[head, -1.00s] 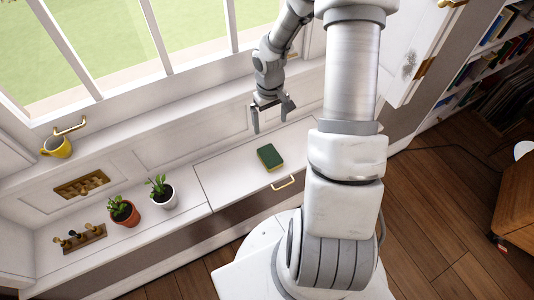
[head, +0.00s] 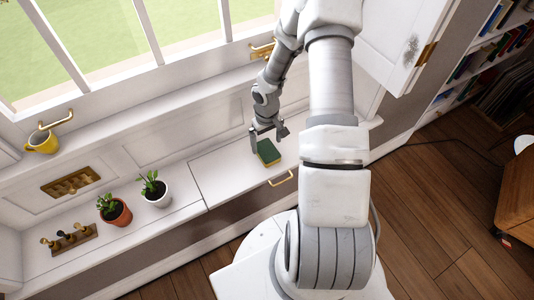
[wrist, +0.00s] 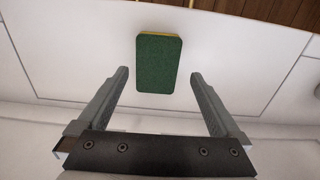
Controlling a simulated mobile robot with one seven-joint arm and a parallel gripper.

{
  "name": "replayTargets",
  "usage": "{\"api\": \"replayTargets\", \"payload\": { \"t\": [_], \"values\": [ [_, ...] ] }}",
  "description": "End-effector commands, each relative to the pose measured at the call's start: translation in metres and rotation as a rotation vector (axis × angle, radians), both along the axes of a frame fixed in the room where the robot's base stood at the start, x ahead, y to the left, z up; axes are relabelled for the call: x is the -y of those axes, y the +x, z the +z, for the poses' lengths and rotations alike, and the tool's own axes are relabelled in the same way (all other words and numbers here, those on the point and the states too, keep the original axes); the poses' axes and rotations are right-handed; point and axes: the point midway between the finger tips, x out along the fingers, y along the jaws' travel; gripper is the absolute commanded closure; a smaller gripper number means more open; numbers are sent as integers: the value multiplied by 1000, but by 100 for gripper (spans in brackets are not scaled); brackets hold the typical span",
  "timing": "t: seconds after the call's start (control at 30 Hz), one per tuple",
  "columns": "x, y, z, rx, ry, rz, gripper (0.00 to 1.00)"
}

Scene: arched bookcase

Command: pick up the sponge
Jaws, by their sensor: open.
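The sponge (head: 268,154) is green on top with a yellow layer below. It lies flat on the white bench top near the front edge. In the wrist view the sponge (wrist: 156,62) is ahead of the fingers, roughly centred between them, its near end about level with the fingertips in the picture. My gripper (head: 268,135) is above the bench beside the sponge. In the wrist view my gripper (wrist: 158,78) is open and empty, its fingers wider apart than the sponge. I cannot tell the exact height gap.
A white-potted plant (head: 155,189) and a terracotta-potted plant (head: 115,210) stand to the left on the bench. The bench around the sponge is clear.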

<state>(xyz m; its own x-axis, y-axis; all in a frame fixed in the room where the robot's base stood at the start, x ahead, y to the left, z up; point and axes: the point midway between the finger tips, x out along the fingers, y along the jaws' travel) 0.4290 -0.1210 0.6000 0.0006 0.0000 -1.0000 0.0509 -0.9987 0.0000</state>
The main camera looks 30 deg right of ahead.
Motion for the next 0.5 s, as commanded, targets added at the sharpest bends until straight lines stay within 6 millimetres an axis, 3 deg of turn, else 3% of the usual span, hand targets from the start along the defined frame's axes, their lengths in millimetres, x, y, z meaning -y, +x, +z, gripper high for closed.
{"api": "replayTargets", "payload": {
  "t": [0.3,0.5],
  "values": [
    [4,5,-44,-2,1,-1,0],
    [4,5,-50,0,0,-1,0]
  ]
}}
